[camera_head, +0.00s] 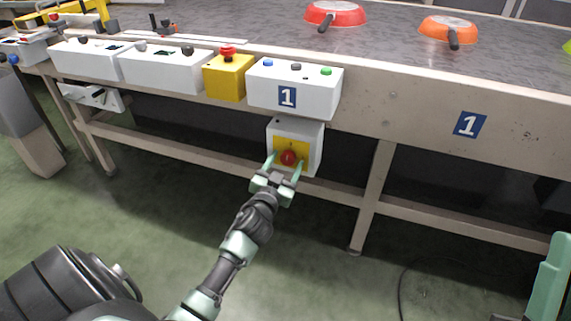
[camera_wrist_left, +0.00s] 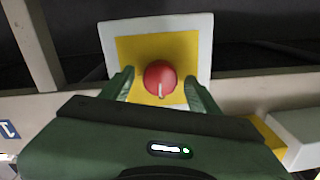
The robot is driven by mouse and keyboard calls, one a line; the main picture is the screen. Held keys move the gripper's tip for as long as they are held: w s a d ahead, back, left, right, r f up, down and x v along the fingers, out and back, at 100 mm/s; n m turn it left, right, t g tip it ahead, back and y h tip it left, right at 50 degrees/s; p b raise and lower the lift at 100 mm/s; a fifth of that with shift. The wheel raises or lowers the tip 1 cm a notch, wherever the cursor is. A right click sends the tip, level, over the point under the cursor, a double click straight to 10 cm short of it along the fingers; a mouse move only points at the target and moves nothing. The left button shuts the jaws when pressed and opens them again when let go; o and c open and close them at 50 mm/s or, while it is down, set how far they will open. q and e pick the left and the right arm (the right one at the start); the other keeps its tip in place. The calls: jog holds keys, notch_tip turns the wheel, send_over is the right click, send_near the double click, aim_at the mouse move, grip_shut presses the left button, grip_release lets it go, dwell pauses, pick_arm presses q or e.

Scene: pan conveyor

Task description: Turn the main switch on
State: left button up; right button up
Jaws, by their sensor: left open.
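The main switch is a round red knob (camera_head: 289,158) on a yellow plate, on the front of a white box (camera_head: 308,134) under the conveyor's edge. In the left wrist view the red knob (camera_wrist_left: 160,77) sits between my fingers, with a pale mark at its lower edge in that picture. My left gripper (camera_head: 286,161) is open, one finger on each side of the knob; it also shows in the left wrist view (camera_wrist_left: 159,82). I cannot tell whether the fingers touch the knob.
Above the switch box is a white control box (camera_head: 316,91) with several buttons, beside a yellow box (camera_head: 226,79) with a red emergency button. A red pan (camera_head: 338,13) and an orange pan (camera_head: 447,27) lie on the conveyor (camera_head: 390,50). A table leg (camera_head: 371,200) stands right of the switch.

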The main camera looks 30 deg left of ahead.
pick_arm(q)
grip_shut()
